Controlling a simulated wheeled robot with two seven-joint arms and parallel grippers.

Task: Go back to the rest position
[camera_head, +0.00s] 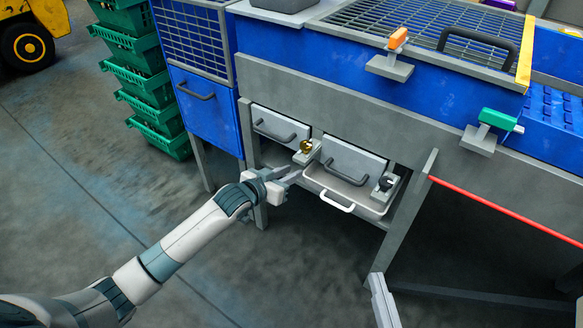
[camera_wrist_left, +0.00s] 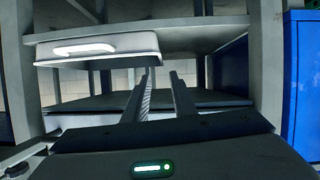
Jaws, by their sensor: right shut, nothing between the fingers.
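My left gripper (camera_head: 289,178) is in front of the machine's lower face, left of the tray (camera_head: 347,192) with the white handle (camera_head: 337,201). In the left wrist view its two fingers (camera_wrist_left: 162,90) stand apart with nothing between them. The tray (camera_wrist_left: 120,48) and its white handle (camera_wrist_left: 84,47) show there beyond the fingers, up and to the left. In the head view the fingertips overlap the area near the tray's left end; I cannot tell whether they touch it.
A blue and grey machine (camera_head: 330,91) fills the upper right. Green crates (camera_head: 135,72) are stacked at the left. A red bar (camera_head: 500,209) slopes at the right. The floor at lower left is clear.

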